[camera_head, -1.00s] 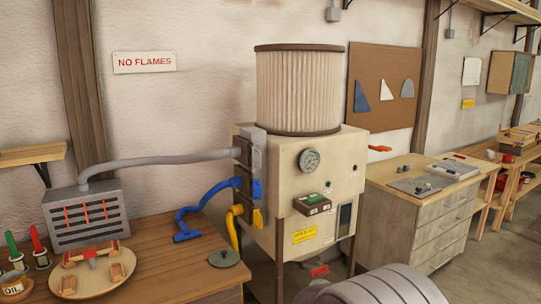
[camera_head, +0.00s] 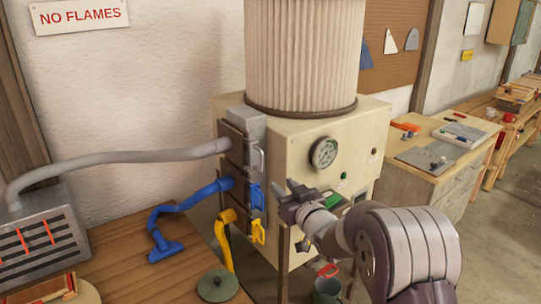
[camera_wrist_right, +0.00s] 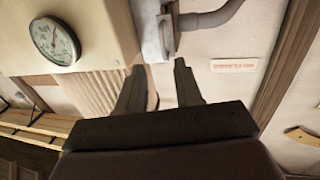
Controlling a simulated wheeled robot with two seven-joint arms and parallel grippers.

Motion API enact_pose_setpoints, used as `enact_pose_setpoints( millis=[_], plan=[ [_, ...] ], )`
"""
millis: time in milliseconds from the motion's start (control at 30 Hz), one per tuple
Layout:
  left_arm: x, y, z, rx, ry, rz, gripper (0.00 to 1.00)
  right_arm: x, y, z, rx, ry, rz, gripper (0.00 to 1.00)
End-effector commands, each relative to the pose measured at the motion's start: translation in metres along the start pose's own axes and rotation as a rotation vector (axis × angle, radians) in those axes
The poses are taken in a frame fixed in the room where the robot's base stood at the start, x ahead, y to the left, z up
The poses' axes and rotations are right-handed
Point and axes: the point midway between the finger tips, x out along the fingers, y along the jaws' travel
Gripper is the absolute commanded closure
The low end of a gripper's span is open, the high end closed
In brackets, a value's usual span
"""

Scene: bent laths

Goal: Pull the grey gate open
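The grey gate (camera_head: 260,160) is the top one of a column of gates on the left side of the cream machine, at the end of the grey hose (camera_head: 130,161). It has a pale handle. In the right wrist view, the grey gate (camera_wrist_right: 167,37) is ahead of the fingertips. My right gripper (camera_head: 284,188) is in front of the machine, below and to the right of the grey handle in the head view. Its fingers are apart in the right wrist view (camera_wrist_right: 161,72), with nothing between them. My left gripper is out of view.
A blue gate handle (camera_head: 256,196) and a yellow one (camera_head: 258,232) are below the grey one. A round gauge (camera_head: 323,153) is on the machine's front. A wooden bench (camera_head: 190,262) with a green disc (camera_head: 217,285) stands at the left.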

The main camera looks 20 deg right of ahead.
Motion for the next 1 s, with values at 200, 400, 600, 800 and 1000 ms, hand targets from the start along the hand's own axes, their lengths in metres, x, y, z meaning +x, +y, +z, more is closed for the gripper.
enact_pose_setpoints(
  millis=[200, 400, 600, 800, 1000],
  plan=[
    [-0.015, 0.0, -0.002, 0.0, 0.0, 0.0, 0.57, 0.027, -0.002, -0.009, 0.018, 0.021, -0.008, 0.65],
    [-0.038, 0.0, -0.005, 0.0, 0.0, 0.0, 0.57, 0.08, -0.003, -0.011, 0.016, 0.019, -0.008, 0.65],
    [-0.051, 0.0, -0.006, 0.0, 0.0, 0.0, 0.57, 0.116, -0.002, -0.009, 0.016, 0.02, -0.006, 0.65],
    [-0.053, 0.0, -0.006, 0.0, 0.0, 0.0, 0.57, 0.126, -0.002, -0.007, 0.016, 0.02, -0.006, 0.65],
    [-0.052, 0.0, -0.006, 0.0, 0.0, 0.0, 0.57, 0.127, -0.002, -0.006, 0.016, 0.02, -0.005, 0.65]
  ],
)
